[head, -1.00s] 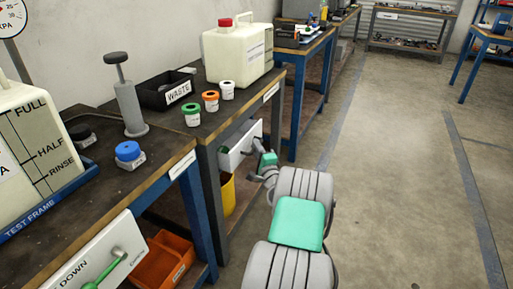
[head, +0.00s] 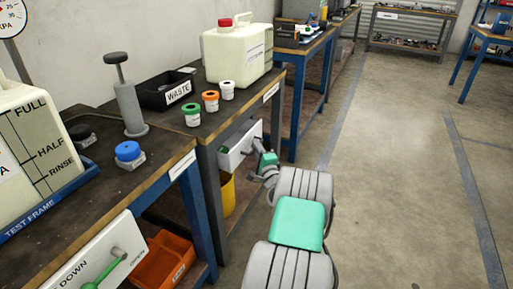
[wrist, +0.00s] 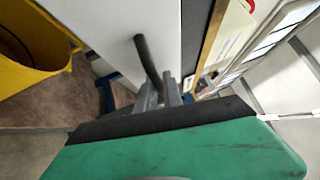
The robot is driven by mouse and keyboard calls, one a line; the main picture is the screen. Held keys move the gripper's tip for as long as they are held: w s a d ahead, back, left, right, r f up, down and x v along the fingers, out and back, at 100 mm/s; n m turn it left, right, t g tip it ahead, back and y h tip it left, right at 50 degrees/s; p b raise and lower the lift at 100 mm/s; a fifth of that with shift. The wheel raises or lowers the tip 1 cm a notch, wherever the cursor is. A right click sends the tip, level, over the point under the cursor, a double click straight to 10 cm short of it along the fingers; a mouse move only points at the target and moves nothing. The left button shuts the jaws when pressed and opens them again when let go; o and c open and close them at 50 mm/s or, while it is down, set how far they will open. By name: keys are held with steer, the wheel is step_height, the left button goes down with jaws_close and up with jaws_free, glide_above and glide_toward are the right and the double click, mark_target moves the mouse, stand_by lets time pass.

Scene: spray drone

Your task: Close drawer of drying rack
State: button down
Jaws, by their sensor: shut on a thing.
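The white drawer front (head: 238,147) hangs under the middle workbench in the head view. In the wrist view its white face (wrist: 125,25) fills the upper middle, with a dark bar handle (wrist: 147,60) sticking out. My gripper (head: 256,147) is at this front, and its grey fingers (wrist: 161,92) are shut on the handle's near end. In the head view my own arm hides part of the drawer's surroundings. How far the drawer stands out is hard to tell.
A yellow bin (head: 228,194) stands below the drawer. Blue bench legs (head: 197,210) and an orange bin (head: 165,262) are at the left. A white panel with a lever (head: 95,262) is at the lower left. The floor (head: 400,180) to the right is clear.

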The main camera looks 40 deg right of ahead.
mark_target(247, 146)
steer(key=shift+w+a+p, duration=0.2)
steer(key=shift+w+a, duration=0.05)
steer(key=shift+w, duration=0.4)
steer(key=shift+w+a+p, duration=0.25)
steer(key=shift+w, duration=0.35)
steer(key=shift+w+a+p, duration=0.2)
steer(key=shift+w+a, duration=0.05)
steer(key=shift+w, duration=0.4)
steer(key=c, duration=1.8)
jaws_free()
steer(key=shift+w+a, duration=0.1)
steer(key=shift+o, duration=0.2)
steer(key=r+v, duration=0.1)
steer(key=v, duration=0.6)
steer(key=shift+s+f+p, duration=0.35)
steer(key=shift+s+f, duration=0.1)
steer(key=shift+f, duration=0.05)
